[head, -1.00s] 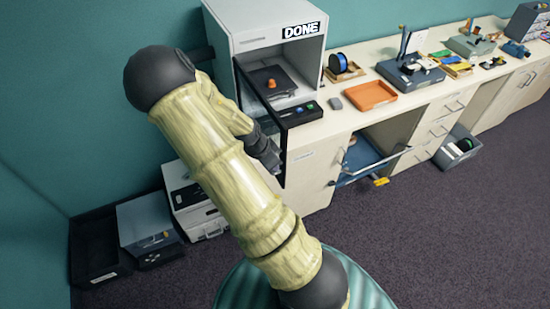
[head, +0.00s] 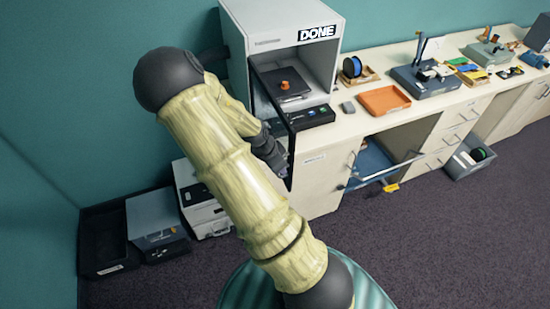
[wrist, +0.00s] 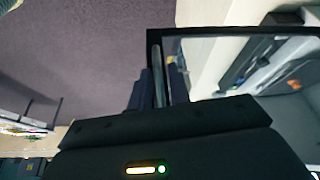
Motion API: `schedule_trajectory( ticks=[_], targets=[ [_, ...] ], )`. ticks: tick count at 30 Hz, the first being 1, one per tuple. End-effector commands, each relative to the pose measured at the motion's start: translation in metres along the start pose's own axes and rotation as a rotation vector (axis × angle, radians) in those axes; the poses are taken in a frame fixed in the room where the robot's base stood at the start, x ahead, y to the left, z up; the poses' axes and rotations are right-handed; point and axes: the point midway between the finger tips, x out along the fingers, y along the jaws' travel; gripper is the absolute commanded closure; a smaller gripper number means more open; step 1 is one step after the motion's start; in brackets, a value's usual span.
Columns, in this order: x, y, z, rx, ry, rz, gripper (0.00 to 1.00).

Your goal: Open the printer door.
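The printer (head: 262,42) is a white box on the counter with a DONE sign, a dark bed and an orange print (head: 285,85) inside. Its dark-framed clear door (head: 290,150) stands swung outward from the left side, so the front is open. My gripper (head: 280,165) is at the door's free edge, partly hidden by my arm in the head view. In the wrist view the door frame (wrist: 240,31) crosses the upper right, and the upright handle bar (wrist: 157,75) lies between the fingers of my gripper (wrist: 160,92), which look closed on it.
An orange tray (head: 385,100), a blue spool (head: 352,67) and small tools stand along the counter. Boxes (head: 155,228) stand on the floor at left.

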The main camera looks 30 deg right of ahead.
Motion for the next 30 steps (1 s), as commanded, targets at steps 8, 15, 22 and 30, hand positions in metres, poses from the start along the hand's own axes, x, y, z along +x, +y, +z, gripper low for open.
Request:
schedule_trajectory(
  ticks=[8, 15, 22, 30],
  targets=[
    [-0.025, -0.002, 0.001, -0.003, 0.001, -0.005, 0.81],
    [-0.059, -0.001, 0.0, -0.001, 0.001, -0.003, 0.81],
    [-0.093, -0.002, 0.0, -0.002, 0.0, -0.004, 0.81],
    [-0.135, -0.003, 0.001, -0.004, -0.001, -0.005, 0.81]
  ],
)
